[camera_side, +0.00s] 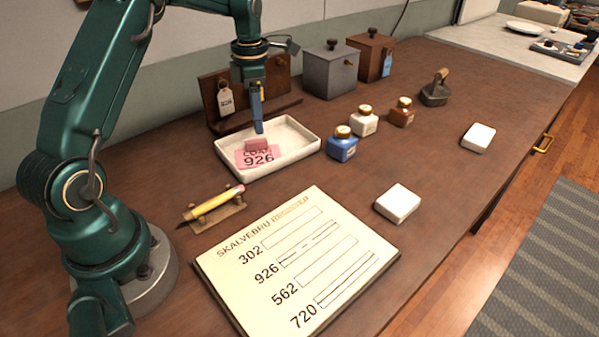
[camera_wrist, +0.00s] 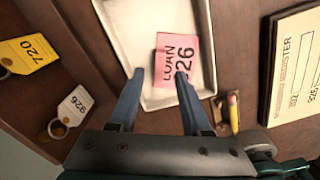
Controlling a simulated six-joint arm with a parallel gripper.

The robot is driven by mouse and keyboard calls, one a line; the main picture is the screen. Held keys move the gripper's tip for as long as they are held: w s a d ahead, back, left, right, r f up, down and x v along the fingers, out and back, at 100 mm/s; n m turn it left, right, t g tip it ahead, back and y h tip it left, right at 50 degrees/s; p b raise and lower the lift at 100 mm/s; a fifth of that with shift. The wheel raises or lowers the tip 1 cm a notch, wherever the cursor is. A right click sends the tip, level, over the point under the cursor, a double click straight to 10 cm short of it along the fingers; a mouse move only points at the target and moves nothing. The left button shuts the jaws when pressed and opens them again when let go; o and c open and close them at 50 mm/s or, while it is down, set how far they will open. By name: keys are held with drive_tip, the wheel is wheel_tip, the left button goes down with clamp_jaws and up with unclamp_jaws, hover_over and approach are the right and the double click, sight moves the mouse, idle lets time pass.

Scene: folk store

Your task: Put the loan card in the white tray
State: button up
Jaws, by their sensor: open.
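The pink loan card (camera_side: 258,158), marked 926, is at the white tray (camera_side: 302,153). It lies over the tray's floor and reaches the near rim; I cannot tell if it rests on that rim. A darker pink raised part stands at its back edge. My gripper (camera_side: 258,131) is above the tray, just over the card's raised part. In the wrist view my gripper (camera_wrist: 160,73) has its fingers apart, with nothing held between them.
A wooden rack (camera_side: 214,100) with hanging tags stands behind the tray. Ink bottles (camera_side: 342,148) stand right of it. A pencil on a holder (camera_side: 213,205) and a register board (camera_side: 300,262) lie in front. White blocks (camera_side: 398,204) are at the right.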

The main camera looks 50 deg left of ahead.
sight(259, 140)
wheel_tip(259, 140, up, 7)
drive_tip(key=s+d+r+m+t, duration=0.3)
drive_tip(key=s+d+r+m, duration=0.4)
drive_tip(key=d+m, duration=0.5)
drive_tip(key=s+d+f+m+t, duration=0.1)
drive_tip(key=s+d+f+m, duration=0.1)
drive_tip(key=s+m, duration=0.3)
drive_tip(key=s+d+f+m+t, duration=0.1)
drive_tip(key=s+m, duration=0.5)
drive_tip(key=m, duration=0.7)
drive_tip(key=shift+d+f+m+t, duration=0.3)
drive_tip(key=shift+d+f, duration=0.55)
drive_tip(key=shift+d, duration=0.2)
drive_tip(key=shift+s, duration=0.1)
